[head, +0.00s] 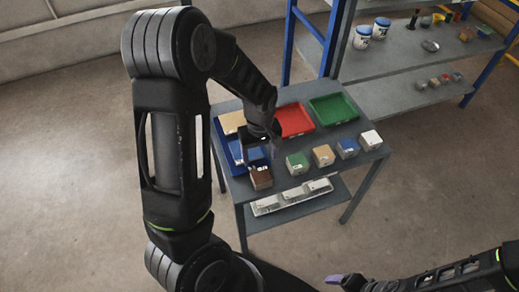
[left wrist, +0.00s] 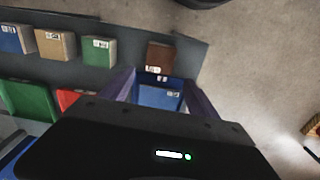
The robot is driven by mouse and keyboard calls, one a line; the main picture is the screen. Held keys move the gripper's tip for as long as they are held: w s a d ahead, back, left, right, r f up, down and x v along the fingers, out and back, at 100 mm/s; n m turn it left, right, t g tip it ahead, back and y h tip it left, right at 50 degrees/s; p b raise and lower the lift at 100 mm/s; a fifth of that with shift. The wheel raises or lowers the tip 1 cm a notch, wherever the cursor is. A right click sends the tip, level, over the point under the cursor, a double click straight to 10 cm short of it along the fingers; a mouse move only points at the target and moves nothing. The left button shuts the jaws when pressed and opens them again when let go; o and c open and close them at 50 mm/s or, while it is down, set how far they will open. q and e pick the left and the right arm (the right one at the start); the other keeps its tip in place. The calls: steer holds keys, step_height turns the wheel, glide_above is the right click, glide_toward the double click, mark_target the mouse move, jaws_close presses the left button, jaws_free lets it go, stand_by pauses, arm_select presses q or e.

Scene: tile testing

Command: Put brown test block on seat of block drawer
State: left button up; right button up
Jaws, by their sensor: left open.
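The brown test block (head: 260,177) stands at the near left corner of the table, its white label facing front. It also shows in the left wrist view (left wrist: 160,57), just beyond the fingertips. A blue open container, apparently the block drawer (head: 234,152), lies at the table's left side, behind the brown block and partly hidden by my left arm. Its blue inside (left wrist: 158,98) shows between my fingers in the left wrist view. My left gripper (head: 262,150) is open and empty above the drawer, apart from the block. My right gripper (head: 338,279) is low at the bottom edge, its jaws unclear.
Green (head: 297,163), tan (head: 323,155), blue (head: 347,149) and white (head: 370,140) blocks stand along the front edge. A red tray (head: 295,120) and a green tray (head: 333,109) lie behind. A shelf rack (head: 400,60) stands at the back right.

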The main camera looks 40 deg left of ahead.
mark_target(261, 175)
arm_select(q)
steer(key=shift+s+d+f+b, duration=0.1)
steer(key=shift+d+f+b, duration=0.3)
steer(key=shift+f+b, duration=0.1)
step_height(261, 175, down, 9)
steer(key=b, duration=0.7)
arm_select(e)
step_height(261, 175, down, 7)
steer(key=w, duration=0.1)
steer(key=shift+f, duration=0.1)
arm_select(q)
steer(key=shift+c, duration=0.2)
steer(key=c, duration=1.2)
steer(key=shift+r+p, duration=2.8)
steer(key=shift+r, duration=0.75)
arm_select(e)
steer(key=shift+r, duration=2.8)
